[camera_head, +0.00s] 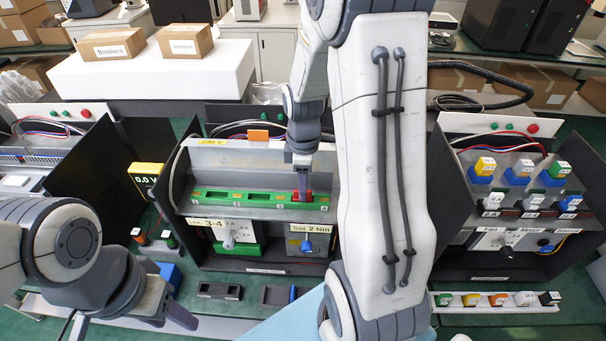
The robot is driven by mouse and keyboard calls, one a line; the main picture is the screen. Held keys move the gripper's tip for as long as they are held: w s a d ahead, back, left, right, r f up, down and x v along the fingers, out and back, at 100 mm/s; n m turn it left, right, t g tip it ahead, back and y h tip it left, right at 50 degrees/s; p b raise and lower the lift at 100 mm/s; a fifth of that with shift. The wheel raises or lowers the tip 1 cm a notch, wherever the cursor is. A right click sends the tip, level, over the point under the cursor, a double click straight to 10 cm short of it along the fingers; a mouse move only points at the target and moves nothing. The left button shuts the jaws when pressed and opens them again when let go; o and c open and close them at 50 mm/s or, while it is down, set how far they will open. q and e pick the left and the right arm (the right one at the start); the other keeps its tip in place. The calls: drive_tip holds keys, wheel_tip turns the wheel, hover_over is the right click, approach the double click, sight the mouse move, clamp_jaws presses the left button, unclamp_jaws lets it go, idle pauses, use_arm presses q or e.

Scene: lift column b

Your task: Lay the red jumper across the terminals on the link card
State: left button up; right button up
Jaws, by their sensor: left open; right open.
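The red jumper (309,195) is at the right end of the green terminal strip (250,197) in the middle open box. My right gripper (302,180) points down right over it and hides part of it; I cannot tell whether the fingers touch it. The terminals lie along the strip, with small number tags too small to read surely. The link card (210,222), a pale label reading "3-4", is on the panel below the strip. My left gripper (182,316) is low at the left, in front of the box, open and away from the jumper.
A "Set 2 Nm" label (309,227) is right of the link card. A yellow meter (148,181) reading 0.0 stands at the box's left. Another open box with colored blocks (520,170) is at the right. A black tray (220,291) lies in front.

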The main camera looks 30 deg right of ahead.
wheel_tip(320, 180, up, 10)
drive_tip(key=b, duration=0.1)
idle(0.6)
drive_tip(key=s+a+f+m+b, duration=0.1)
drive_tip(key=s+a+f+b, duration=0.1)
drive_tip(key=a, duration=0.5)
drive_tip(key=s+a+f+b, duration=0.1)
drive_tip(key=s+a, duration=0.1)
drive_tip(key=a, duration=0.5)
drive_tip(key=s+a+f+m+y+b, duration=0.1)
drive_tip(key=s+a+f, duration=0.3)
drive_tip(key=s+a, duration=0.6)
drive_tip(key=s+m+b, duration=0.1)
drive_tip(key=s, duration=0.2)
drive_tip(key=shift+s+f, duration=0.2)
drive_tip(key=shift+f, duration=0.05)
drive_tip(key=shift+a, duration=0.1)
